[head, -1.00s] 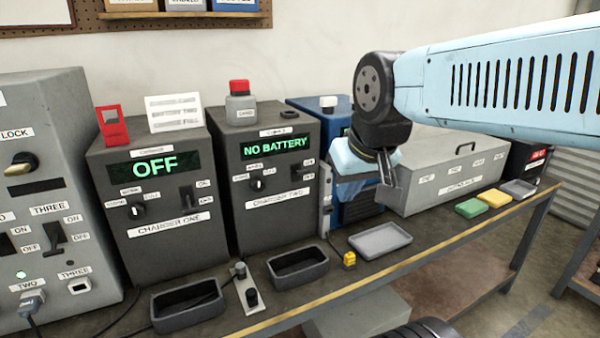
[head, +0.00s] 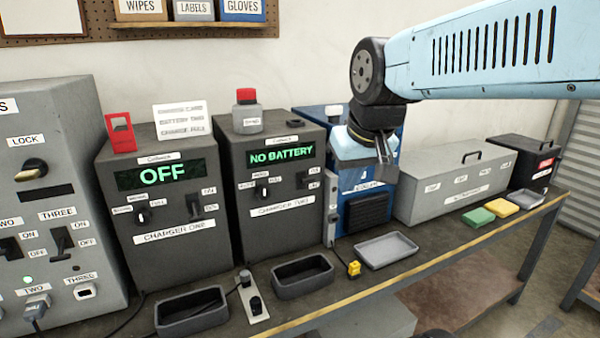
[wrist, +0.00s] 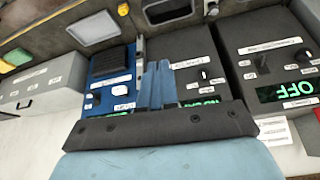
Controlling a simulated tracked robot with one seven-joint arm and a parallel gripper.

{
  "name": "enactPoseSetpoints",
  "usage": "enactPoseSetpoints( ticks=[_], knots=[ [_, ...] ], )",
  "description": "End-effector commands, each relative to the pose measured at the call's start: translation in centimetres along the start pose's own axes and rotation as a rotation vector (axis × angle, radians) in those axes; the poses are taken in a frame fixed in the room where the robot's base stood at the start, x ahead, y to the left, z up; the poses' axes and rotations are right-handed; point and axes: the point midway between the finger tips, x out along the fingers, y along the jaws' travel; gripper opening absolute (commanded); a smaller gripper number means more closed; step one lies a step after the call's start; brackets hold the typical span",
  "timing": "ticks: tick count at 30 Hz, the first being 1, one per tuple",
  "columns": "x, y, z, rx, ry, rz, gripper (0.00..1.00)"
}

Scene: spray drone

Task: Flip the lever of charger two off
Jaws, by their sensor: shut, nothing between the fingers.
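Charger two (head: 272,190) is a dark grey box in the middle of the bench, with a green "NO BATTERY" display (head: 281,156). Its black lever (head: 313,178) is on the right of its front face, between two small labels too blurred to read, and a knob (head: 262,190) is to the left. My gripper (head: 383,172) is shut and empty, in front of the blue unit, to the right of charger two and apart from it. In the wrist view charger two (wrist: 185,55) appears upside down, and my gripper (wrist: 155,85) covers part of it.
Charger one (head: 160,200) stands left, its display reading OFF. The blue unit (head: 365,208) and a grey case (head: 450,187) stand right. Trays (head: 302,276) and a yellow connector (head: 354,268) lie along the front. A red-capped bottle (head: 247,112) stands on charger two.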

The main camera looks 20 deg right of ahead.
Motion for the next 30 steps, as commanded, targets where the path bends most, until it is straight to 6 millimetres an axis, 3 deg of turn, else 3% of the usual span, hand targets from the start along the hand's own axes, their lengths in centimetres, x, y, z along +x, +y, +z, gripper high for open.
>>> enactPoseSetpoints(
  ticks=[14, 30],
  knots=[
    [0.3, 0.6, -10.2, -0.051, -0.131, -0.017, 0.00],
    [3.8, 1.5, -20.3, -0.107, -0.266, -0.036, 0.00]
  ],
)
